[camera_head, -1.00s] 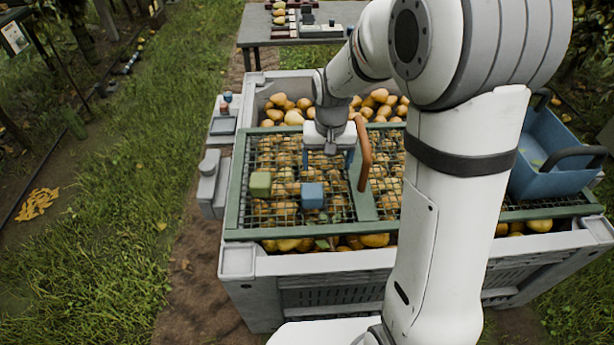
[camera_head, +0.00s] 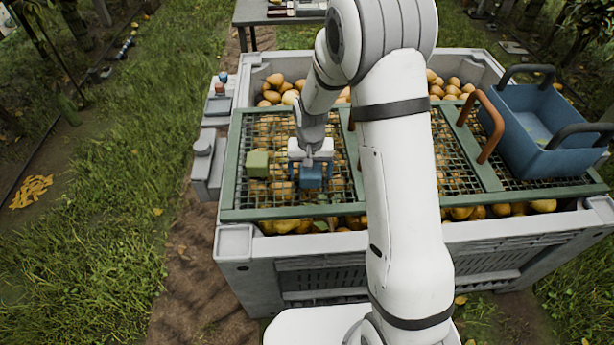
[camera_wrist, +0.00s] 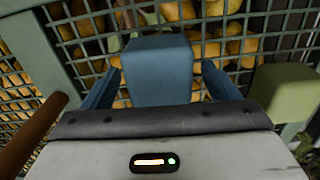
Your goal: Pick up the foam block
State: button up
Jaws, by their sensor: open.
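Two small blocks lie on the green-framed wire mesh (camera_head: 246,200): a blue block (camera_head: 311,176) and an olive-green block (camera_head: 257,164) to its left. I cannot tell by look which is foam. My gripper (camera_head: 309,174) is low over the mesh at the blue block. In the wrist view the blue block (camera_wrist: 160,65) sits between the two open blue fingers (camera_wrist: 160,88), one on each side. I cannot tell if they touch it. The green block (camera_wrist: 285,92) is at the right of the wrist view, outside the fingers.
The mesh lies over a grey bin (camera_head: 236,243) full of yellow pears. A blue handled tote (camera_head: 541,120) stands on the mesh at the right. Brown curved handles rise from the mesh frame (camera_head: 490,125). Grey devices (camera_head: 207,165) sit along the bin's left side.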

jog(key=shift+f, duration=0.1)
jog(key=shift+c, duration=0.3)
jog(key=c, duration=1)
